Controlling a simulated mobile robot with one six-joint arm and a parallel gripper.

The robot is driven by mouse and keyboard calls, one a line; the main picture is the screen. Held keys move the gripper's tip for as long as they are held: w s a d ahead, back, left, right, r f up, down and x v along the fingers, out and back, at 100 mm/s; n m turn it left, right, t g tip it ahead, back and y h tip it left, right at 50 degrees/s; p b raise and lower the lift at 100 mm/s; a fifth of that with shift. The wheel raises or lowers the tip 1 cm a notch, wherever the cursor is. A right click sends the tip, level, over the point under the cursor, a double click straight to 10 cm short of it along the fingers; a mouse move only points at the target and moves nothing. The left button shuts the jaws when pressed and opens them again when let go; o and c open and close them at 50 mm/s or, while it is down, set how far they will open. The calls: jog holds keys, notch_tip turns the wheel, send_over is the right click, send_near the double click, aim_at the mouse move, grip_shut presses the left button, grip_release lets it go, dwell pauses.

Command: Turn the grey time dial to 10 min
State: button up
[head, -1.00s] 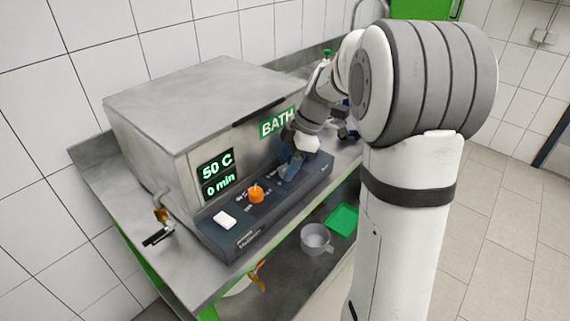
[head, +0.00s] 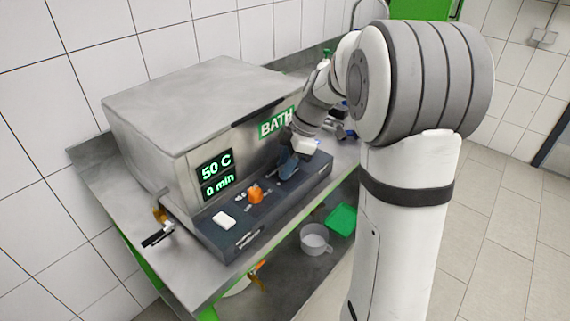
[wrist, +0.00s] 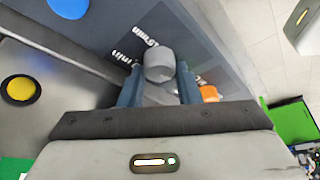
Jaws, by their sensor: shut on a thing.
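The grey time dial (wrist: 160,64) sits on the dark control panel. In the wrist view it is between the two fingers of my gripper (wrist: 158,80), which are shut on it. In the head view my gripper (head: 288,166) is at the right part of the panel (head: 250,236) and hides the dial. The display (head: 217,175) on the bath reads 50 C above and 0 min below. Labels ending in "min" show around the dial in the wrist view, partly covered.
An orange dial (head: 255,194) and a white switch (head: 224,220) are on the same panel, left of my gripper. The steel bath (head: 190,100) rises behind the panel. A grey pot (head: 315,239) and a green tray (head: 342,220) are below.

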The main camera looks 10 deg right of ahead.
jog(key=shift+s+d+f+m+t+b, duration=0.15)
jog(key=shift+m+t+b, duration=0.2)
jog(key=shift+m+b, duration=0.5)
jog(key=shift+a+f+m+t+b, duration=0.1)
jog(key=shift+m+t+b, duration=0.25)
jog(key=shift+m+b, duration=0.5)
jog(key=m+b, duration=0.1)
jog(key=m, duration=0.1)
jog(key=m+t+h+b, duration=0.1)
jog(key=m, duration=0.2)
jog(key=shift+s+r+m+t+h, duration=0.1)
jog(key=shift+m+t+h, duration=0.2)
jog(key=m+h, duration=0.1)
jog(key=m, duration=0.2)
jog(key=m+t+h+p, duration=0.1)
jog(key=m, duration=0.2)
jog(key=shift+m+h, duration=1)
jog(key=shift+m, duration=1.4)
jog(key=o, duration=1)
jog(key=shift+a+r, duration=0.1)
jog(key=shift+a, duration=0.1)
jog(key=shift+r, duration=0.1)
